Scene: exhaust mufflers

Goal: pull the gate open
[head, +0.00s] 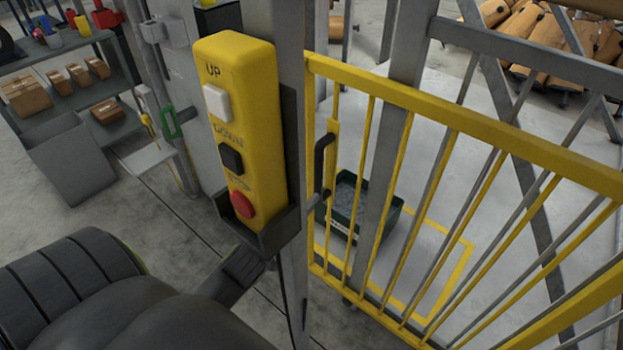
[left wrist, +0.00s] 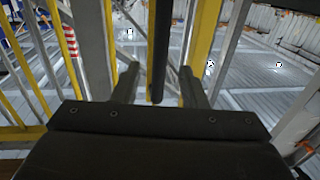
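The yellow barred gate (head: 470,127) stands at the right of the head view, beside a grey post, and looks closed. Its black upright handle (head: 322,160) is on the edge near the post. My left gripper (head: 240,272) is low, left of the post and below the yellow button box, partly hidden by my own arm. In the left wrist view, its two fingers (left wrist: 158,78) are apart, and the dark handle bar (left wrist: 158,40) shows upright between them. Neither finger visibly touches the bar. My right gripper is not in view.
The yellow button box (head: 238,125) is fixed to the grey post, close above my left gripper. A dark green crate (head: 347,222) sits on the floor behind the gate. Shelves with boxes (head: 72,80) and a grey bin (head: 70,155) stand at the left.

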